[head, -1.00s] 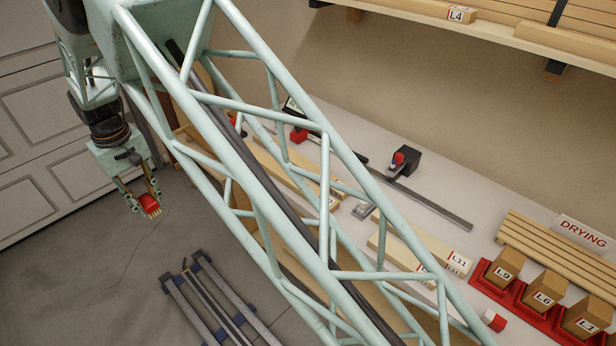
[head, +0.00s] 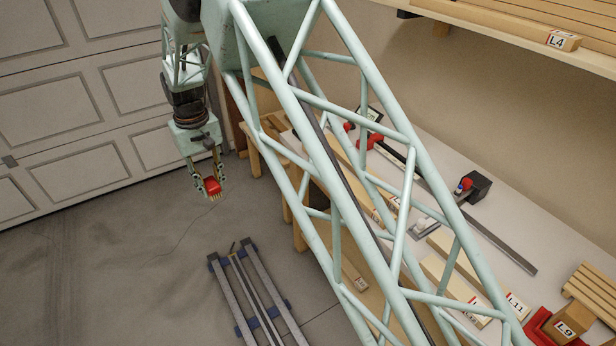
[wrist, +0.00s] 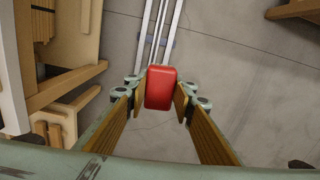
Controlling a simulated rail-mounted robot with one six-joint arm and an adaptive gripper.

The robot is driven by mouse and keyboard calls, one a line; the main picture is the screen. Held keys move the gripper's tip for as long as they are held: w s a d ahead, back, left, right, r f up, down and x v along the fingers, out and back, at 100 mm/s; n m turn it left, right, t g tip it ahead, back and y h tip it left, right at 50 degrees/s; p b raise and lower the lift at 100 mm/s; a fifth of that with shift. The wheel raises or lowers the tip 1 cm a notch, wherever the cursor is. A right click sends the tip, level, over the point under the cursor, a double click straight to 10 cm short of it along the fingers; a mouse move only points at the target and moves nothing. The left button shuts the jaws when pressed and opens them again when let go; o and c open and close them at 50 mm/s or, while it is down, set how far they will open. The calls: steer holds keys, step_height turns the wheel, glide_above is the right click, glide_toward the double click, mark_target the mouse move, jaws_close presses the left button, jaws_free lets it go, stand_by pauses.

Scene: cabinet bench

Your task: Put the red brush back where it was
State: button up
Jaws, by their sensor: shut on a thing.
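The red brush (head: 212,187) is held in my gripper (head: 208,185), bristles pointing down, in the air above the grey floor left of the bench. In the wrist view the red brush (wrist: 161,88) sits between the two fingers of my gripper (wrist: 161,95), which are shut on its sides. Nothing is directly under it but floor. My light green lattice arm crosses the head view and hides part of the bench.
The white bench (head: 520,215) at right carries wooden boards, a black-and-red tool (head: 475,187) and a red rack (head: 540,325). Metal rails (head: 247,285) lie on the floor. A panelled door (head: 80,90) stands behind. A shelf (head: 500,35) is above the bench.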

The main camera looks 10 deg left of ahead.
steer(key=w+d+m, duration=0.2)
steer(key=w+d, duration=0.3)
steer(key=d, duration=1.1)
steer(key=w+d+m, duration=0.2)
steer(key=w+d, duration=0.3)
steer(key=d, duration=1.2)
steer(key=w+d+m+b, duration=0.1)
steer(key=w+d+m, duration=0.2)
steer(key=d, duration=1.3)
steer(key=shift+w+d+f, duration=0.1)
steer(key=shift+w+d, duration=0.05)
steer(key=shift+w, duration=0.4)
steer(key=shift+w+d+f, duration=0.1)
steer(key=shift+w+d, duration=0.05)
steer(key=shift+w, duration=0.4)
steer(key=s+d+m, duration=0.2)
steer(key=d, duration=1.4)
steer(key=shift+s+m, duration=0.3)
steer(key=shift+s, duration=0.1)
